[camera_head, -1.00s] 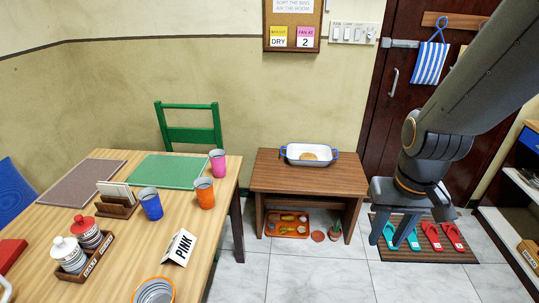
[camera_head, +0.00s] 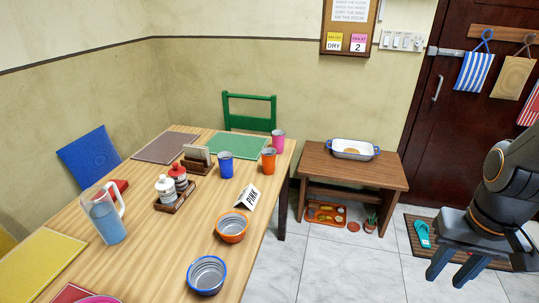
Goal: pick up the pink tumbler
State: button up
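The pink tumbler (camera_head: 278,140) stands upright at the far right corner of the wooden dining table (camera_head: 140,250), beside the green placemat. An orange tumbler (camera_head: 268,160) stands just in front of it and a blue tumbler (camera_head: 226,164) to its left. A folded card reading "PINK" (camera_head: 250,198) stands nearer on the table. My gripper (camera_head: 454,276) is at the lower right, over the floor, far to the right of the tumbler. Its two dark fingers point down and are apart, with nothing visible between them.
A pitcher (camera_head: 106,217), condiment jars (camera_head: 172,186), an orange bowl (camera_head: 232,228) and a blue bowl (camera_head: 207,275) stand on the table. A low wooden side table (camera_head: 330,165) carries a white dish (camera_head: 353,149). Tiled floor (camera_head: 345,260) between the table and my gripper is clear.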

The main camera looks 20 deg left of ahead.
aim_at(278, 142)
jog(key=k, duration=0.2)
jog(key=u, duration=0.95)
jog(key=i, duration=1)
jog(key=k, duration=0.55)
jog(key=z, duration=0.45)
jog(key=i, duration=1.75)
jog(key=u, duration=0.4)
